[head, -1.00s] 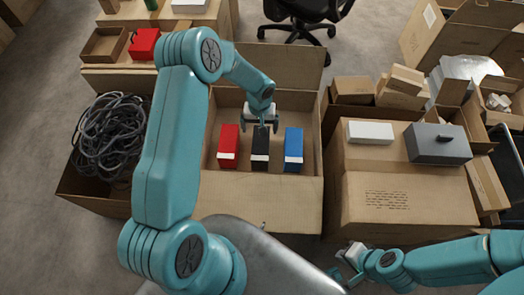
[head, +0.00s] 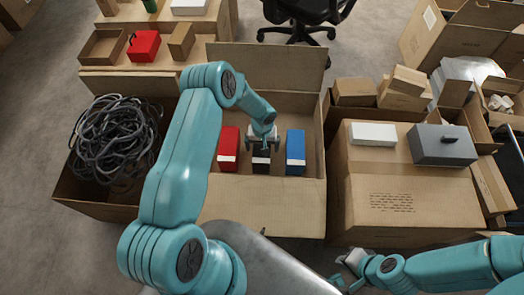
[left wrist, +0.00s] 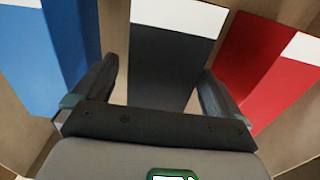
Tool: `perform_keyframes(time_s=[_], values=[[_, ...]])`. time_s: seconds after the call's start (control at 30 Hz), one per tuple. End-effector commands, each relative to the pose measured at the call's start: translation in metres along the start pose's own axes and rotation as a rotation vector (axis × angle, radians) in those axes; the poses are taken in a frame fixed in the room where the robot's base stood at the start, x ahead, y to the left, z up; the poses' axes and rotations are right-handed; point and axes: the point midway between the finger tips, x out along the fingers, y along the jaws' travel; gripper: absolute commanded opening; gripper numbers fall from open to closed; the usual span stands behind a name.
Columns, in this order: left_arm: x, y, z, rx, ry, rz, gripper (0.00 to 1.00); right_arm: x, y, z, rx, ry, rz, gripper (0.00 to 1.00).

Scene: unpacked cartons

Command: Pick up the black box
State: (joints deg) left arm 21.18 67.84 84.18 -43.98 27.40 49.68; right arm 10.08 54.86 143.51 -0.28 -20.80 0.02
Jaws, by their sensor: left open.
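The black box (head: 261,163) stands in the open carton (head: 285,204) between a red box (head: 228,150) and a blue box (head: 296,152). My left gripper (head: 263,148) is over it and hides most of it in the head view. In the left wrist view the black box (left wrist: 168,62) with its white end lies between the two open fingers (left wrist: 160,95), with gaps on both sides. Whether a finger touches it cannot be told. My right gripper (head: 345,268) is low at the front right, away from the boxes; its fingers are too small to read.
The carton walls surround the three boxes. A bin of dark cables (head: 112,140) stands to the left. A closed carton (head: 392,205) with a white box (head: 373,134) and a grey case (head: 442,146) on top stands to the right.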

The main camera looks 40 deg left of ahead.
Motion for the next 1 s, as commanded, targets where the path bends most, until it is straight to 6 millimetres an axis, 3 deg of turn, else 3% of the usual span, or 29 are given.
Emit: perform_keyframes(time_s=[0.03,0.27,0.67,0.87,1.0], values=[[0.000,-0.001,0.000,-0.001,0.000,0.000,0.99,0.000,0.000,0.000,0.000,0.000,0.000,0.00],[0.000,-0.001,-0.001,-0.001,0.000,0.000,0.24,0.000,0.000,0.000,0.000,0.000,0.000,0.00],[-0.012,-0.001,-0.002,0.000,0.003,0.000,0.24,-0.003,-0.001,0.000,0.000,0.000,0.000,0.00],[-0.050,-0.001,-0.002,0.000,0.005,0.001,0.24,-0.011,-0.004,0.000,0.000,0.000,0.000,0.00],[-0.093,-0.001,-0.002,0.000,0.006,0.002,0.24,-0.019,-0.007,0.000,0.000,0.000,0.000,0.00]])
